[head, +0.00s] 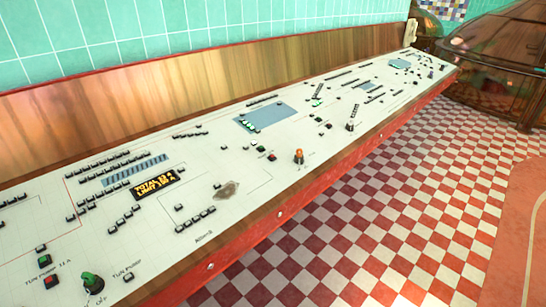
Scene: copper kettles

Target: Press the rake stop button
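A long white control panel (110,222) in a wooden console runs from the lower left to the upper right. No label that I can read says rake, so I cannot tell which button is the rake stop. A red button (271,157) sits by a green button (260,148) near the middle of the panel. Another red button (51,281) lies below a green button (45,261) at the lower left, near lettering that seems to read "Tun Pump". Buttons farther off are too small to tell. My gripper is not in view.
A green knob (92,283), an orange knob (299,156) and a dark lever (352,118) stand up from the panel. An amber display (155,185) is set in it. The red-and-white checkered floor (400,205) beside the console is clear. A copper vessel (505,45) stands at the upper right.

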